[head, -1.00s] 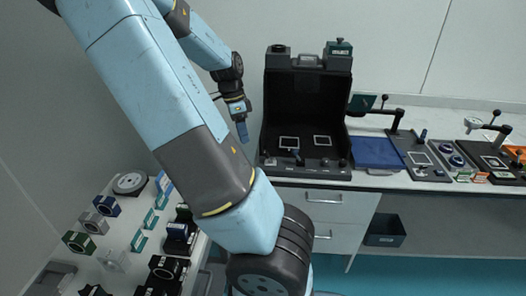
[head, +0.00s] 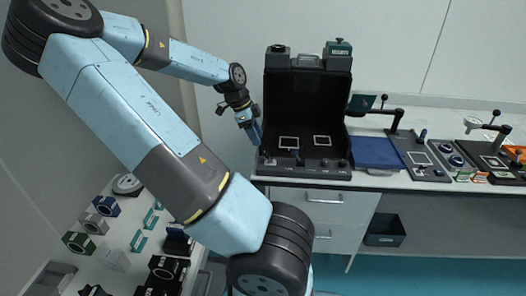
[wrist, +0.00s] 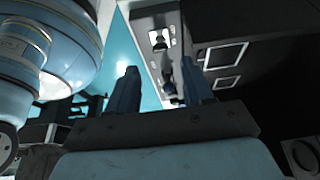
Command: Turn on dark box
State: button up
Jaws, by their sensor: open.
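The dark box (head: 294,97) stands open on the bench at the centre of the head view, with its tall back raised. Two white-outlined squares lie on its floor, and small knobs or switches (head: 297,161) run along its front edge. My gripper (head: 256,134) is at the box's left front, pointing down, close to its left side wall. In the wrist view my two blue fingers (wrist: 157,92) are apart with nothing between them. The box's dark interior (wrist: 255,70) and its front strip with a knob (wrist: 168,88) show beyond them. I cannot tell whether the fingers touch the box.
A blue mat (head: 376,152) and a plate with a lever (head: 425,165) lie right of the box. More instruments stand further right. A side table (head: 120,275) at the lower left holds several small parts. A dark bin (head: 384,230) sits below the bench.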

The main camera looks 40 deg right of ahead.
aim_at(265, 152)
jog(key=x, duration=0.7)
jog(key=shift+f, duration=0.1)
jog(key=shift+c, duration=0.4)
grip_shut()
jog(key=shift+a, duration=0.15)
